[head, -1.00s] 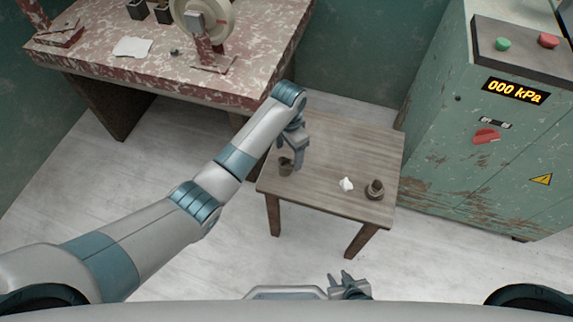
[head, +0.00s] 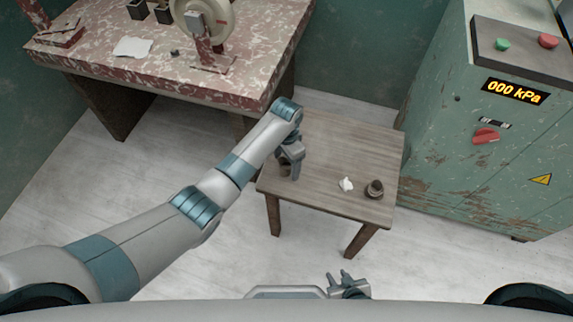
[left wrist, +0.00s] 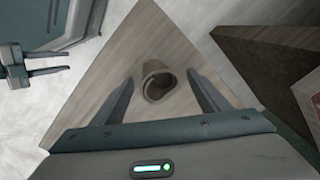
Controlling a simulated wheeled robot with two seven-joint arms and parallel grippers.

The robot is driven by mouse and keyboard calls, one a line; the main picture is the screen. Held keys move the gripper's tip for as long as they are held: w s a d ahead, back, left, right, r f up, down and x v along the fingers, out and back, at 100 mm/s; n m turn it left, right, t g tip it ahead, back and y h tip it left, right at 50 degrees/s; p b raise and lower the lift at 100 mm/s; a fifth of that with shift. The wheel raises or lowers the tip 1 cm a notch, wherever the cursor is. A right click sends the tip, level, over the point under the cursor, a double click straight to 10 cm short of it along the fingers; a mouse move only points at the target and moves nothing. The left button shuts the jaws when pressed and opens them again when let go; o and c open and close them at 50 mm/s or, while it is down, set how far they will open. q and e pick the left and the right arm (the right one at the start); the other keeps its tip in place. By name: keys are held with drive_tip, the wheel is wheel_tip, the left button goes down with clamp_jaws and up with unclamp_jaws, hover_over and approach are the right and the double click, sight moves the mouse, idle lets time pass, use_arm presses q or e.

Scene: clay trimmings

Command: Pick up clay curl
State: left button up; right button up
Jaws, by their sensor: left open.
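A brown, hollow clay curl (head: 283,170) stands near the left side of the small wooden table (head: 330,150), partly hidden by my left gripper in the head view. In the left wrist view the clay curl (left wrist: 157,82) shows as a round, open-topped piece between the fingers. My left gripper (head: 291,174) is open above and around it; I cannot tell if the fingers touch it. The gripper also shows in the left wrist view (left wrist: 160,92). My right gripper (head: 341,278) is open and empty, in front of the table; it also shows in the left wrist view (left wrist: 50,63).
A white crumpled piece (head: 346,185) and a second brown curled piece (head: 375,188) lie toward the table's right side. A red mottled bench (head: 130,70) with a wheel (head: 200,20) stands behind left. A green cabinet (head: 450,130) stands at right.

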sight(286, 161)
use_arm(q)
drive_tip(key=c, duration=1.2)
drive_tip(key=shift+r, duration=0.2)
